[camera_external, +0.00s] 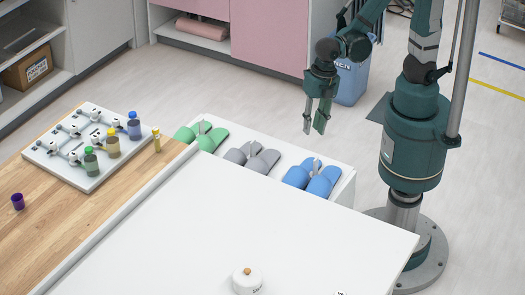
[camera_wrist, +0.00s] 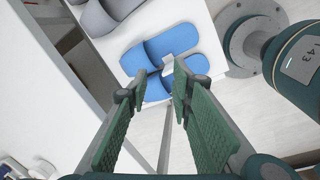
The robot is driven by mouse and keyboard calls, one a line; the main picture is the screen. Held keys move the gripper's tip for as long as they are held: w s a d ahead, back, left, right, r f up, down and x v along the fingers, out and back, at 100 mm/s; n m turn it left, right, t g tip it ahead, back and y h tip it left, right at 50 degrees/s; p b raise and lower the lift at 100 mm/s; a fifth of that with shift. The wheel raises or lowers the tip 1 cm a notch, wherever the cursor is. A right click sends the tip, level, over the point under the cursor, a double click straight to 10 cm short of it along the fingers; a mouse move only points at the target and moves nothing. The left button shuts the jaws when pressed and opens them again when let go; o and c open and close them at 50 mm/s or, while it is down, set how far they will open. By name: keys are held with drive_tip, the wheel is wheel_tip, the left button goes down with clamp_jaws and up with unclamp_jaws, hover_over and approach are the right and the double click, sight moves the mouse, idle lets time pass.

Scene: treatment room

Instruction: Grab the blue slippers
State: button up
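The blue slippers (camera_external: 313,177) lie as a pair on a white shelf at the right end of a row, just behind the white table. In the wrist view the blue slippers (camera_wrist: 168,58) are ahead of my fingertips, with a small light tag between them. The fingers overlap part of the nearer slipper in that picture. My gripper (camera_external: 316,130) hangs above the shelf, pointing down, with clear space between it and the slippers. In the wrist view my gripper (camera_wrist: 160,95) shows its two green-padded fingers apart with nothing between them.
Grey slippers (camera_external: 252,158) and green slippers (camera_external: 201,136) lie left of the blue pair on the white shelf (camera_external: 343,188). The white table (camera_external: 250,225) stands in front, with a white lidded jar (camera_external: 247,281) on it. A blue bin (camera_external: 352,82) stands behind my gripper.

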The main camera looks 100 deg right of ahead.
sight(316, 164)
drive_tip(key=a+f+n, duration=0.1)
drive_tip(key=f+n, duration=0.1)
drive_tip(key=a+f+n+g, duration=0.1)
drive_tip(key=f+n, duration=0.1)
drive_tip(key=f, duration=0.1)
drive_tip(key=s+a+f+n, duration=0.1)
drive_tip(key=f+n, duration=0.1)
drive_tip(key=shift+f+g+b, duration=0.25)
drive_tip(key=shift+g+b, duration=0.05)
drive_tip(key=shift+b, duration=0.05)
drive_tip(key=shift+f+b, duration=0.4)
drive_tip(key=shift+f, duration=0.9)
drive_tip(key=shift+w+d+f+b, duration=0.1)
drive_tip(key=shift+f+b, duration=1)
drive_tip(key=shift+f, duration=1.5)
clamp_jaws()
